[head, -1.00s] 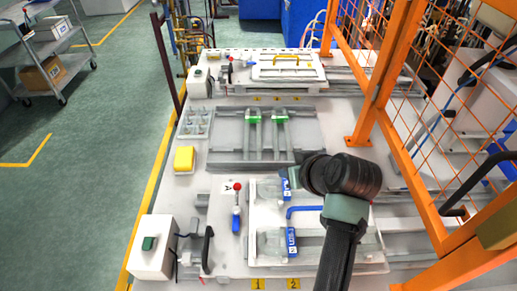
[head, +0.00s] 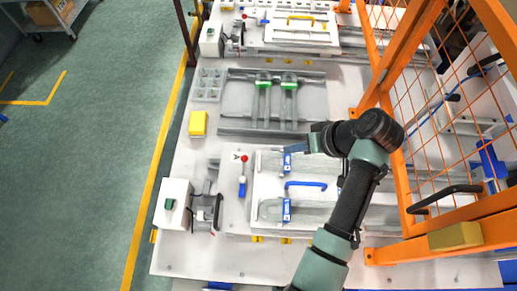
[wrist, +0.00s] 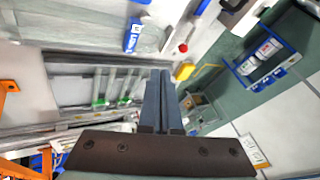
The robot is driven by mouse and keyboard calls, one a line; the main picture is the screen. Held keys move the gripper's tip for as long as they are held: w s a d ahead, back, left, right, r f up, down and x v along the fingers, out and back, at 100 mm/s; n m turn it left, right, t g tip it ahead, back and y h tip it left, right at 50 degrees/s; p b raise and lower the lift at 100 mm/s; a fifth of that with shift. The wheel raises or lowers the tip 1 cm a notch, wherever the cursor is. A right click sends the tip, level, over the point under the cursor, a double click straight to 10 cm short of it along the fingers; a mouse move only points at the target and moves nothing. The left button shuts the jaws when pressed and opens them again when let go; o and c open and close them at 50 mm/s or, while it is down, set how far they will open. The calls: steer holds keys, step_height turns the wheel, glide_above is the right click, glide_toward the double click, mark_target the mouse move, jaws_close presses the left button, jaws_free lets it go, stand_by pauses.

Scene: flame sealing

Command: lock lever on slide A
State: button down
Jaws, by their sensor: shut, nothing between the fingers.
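The near slide A (head: 264,215) has a white plate marked "A". On it stands the lock lever (head: 243,178), with a red ball at its upper end and a blue lower part. The lever's red knob (wrist: 183,48) shows in the wrist view, above and right of the fingertips. My gripper (head: 296,148) hangs at the upper edge of the slide, right of the lever and apart from it. In the wrist view its blue-grey fingers (wrist: 159,73) are shut together and empty. Whether the lever is locked cannot be told.
A blue handle (head: 306,185) and blue-labelled blocks (head: 287,210) sit right of the lever. A control box with a green switch (head: 172,204) stands left. A yellow block (head: 198,123) lies beyond. An orange mesh guard (head: 440,100) bounds the right side.

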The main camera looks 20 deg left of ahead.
mark_target(265, 155)
steer(key=b+x, duration=0.8)
steer(key=x, duration=0.2)
steer(key=shift+f, duration=0.2)
steer(key=shift+s+a, duration=0.2)
steer(key=shift+a, duration=0.3)
steer(key=shift+s+a, duration=0.2)
steer(key=shift+a, duration=0.35)
steer(key=shift+s+a+f, duration=0.15)
steer(key=shift+s+a, duration=0.15)
steer(key=shift+a, duration=0.5)
